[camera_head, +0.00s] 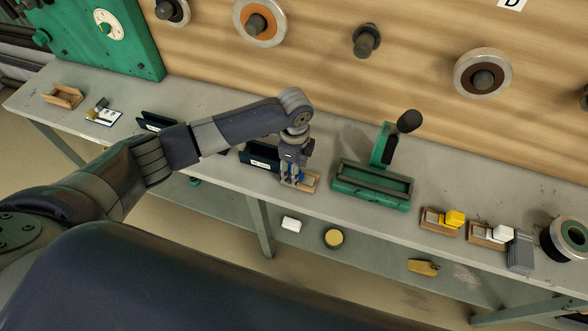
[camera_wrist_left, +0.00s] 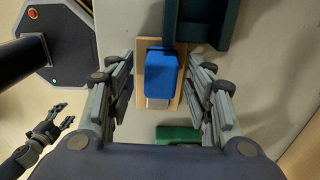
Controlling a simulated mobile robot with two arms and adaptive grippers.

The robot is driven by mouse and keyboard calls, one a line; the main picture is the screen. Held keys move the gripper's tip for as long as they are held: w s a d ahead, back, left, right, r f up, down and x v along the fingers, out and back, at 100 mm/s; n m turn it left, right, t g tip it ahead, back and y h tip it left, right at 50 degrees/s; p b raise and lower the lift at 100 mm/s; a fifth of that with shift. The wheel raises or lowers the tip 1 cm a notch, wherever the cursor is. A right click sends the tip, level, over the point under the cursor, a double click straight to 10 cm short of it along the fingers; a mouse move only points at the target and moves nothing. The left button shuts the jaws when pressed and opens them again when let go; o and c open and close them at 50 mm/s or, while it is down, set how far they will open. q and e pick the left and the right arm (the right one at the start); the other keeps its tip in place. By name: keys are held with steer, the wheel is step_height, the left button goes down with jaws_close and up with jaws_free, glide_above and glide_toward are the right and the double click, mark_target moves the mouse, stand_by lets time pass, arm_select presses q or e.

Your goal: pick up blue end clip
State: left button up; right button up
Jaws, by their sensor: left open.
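The blue end clip (camera_wrist_left: 160,75) lies on a small wooden block (camera_wrist_left: 174,102) in the left wrist view, with a pale grey part at its lower end. My left gripper (camera_wrist_left: 160,82) is open, its fingers on either side of the clip with gaps to both sides. In the head view my left gripper (camera_head: 296,178) points down over the wooden block (camera_head: 311,183) on the bench and hides most of the clip. My right gripper (camera_wrist_left: 66,114) shows at the lower left of the left wrist view, away from the bench, with its fingers apart.
A green fixture with a lever (camera_head: 371,187) is to the right. Yellow (camera_head: 455,219) and white (camera_head: 502,233) clips sit on blocks further right. A green panel (camera_head: 90,35) stands at the back left.

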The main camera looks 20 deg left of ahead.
arm_select(q)
jaws_close()
steer(key=shift+r, duration=0.15)
